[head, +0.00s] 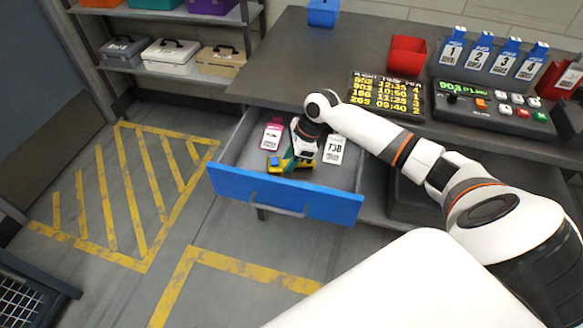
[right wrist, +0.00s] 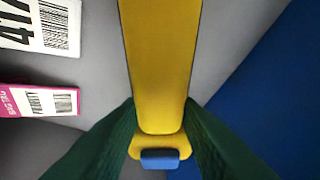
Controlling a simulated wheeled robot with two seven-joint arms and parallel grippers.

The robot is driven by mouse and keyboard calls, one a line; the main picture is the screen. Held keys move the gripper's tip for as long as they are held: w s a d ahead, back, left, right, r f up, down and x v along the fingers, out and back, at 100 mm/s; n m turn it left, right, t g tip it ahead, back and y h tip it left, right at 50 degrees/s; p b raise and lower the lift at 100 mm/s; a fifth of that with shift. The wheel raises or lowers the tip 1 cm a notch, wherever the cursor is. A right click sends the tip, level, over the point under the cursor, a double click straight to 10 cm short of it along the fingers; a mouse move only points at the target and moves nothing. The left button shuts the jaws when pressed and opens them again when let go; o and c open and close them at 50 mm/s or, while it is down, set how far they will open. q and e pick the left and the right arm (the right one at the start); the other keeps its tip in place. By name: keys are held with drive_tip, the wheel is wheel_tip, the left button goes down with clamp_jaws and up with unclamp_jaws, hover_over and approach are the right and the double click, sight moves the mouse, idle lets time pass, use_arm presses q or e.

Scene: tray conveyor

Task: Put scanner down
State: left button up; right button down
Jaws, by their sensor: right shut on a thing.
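The yellow scanner (head: 299,167) with a blue part is in the open blue-fronted drawer (head: 240,187), near the front panel. In the right wrist view the scanner (right wrist: 160,65) runs lengthwise between the green fingers. My right gripper (head: 291,158) reaches down into the drawer and is shut on the scanner. The wrist hides part of it in the head view. I cannot tell whether the scanner touches the drawer floor. My left gripper is not in view.
A pink tag (head: 272,136) and a white tag (head: 334,149) lie in the drawer. The desk above carries a departures board (head: 386,96), a red bin (head: 406,56), a control panel (head: 490,108) and numbered tags. Shelves with cases (head: 170,54) stand at the left.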

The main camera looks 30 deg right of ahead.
wheel_tip(320, 180, down, 4)
drive_tip(key=shift+f+b, duration=0.1)
drive_tip(key=shift+b, duration=0.2)
drive_tip(key=c, duration=1.1)
unclamp_jaws()
drive_tip(key=shift+o, duration=0.2)
drive_tip(key=p+v, duration=0.1)
drive_tip(key=v, duration=1.1)
drive_tip(key=shift+s+p, duration=0.1)
drive_tip(key=shift+p, duration=0.2)
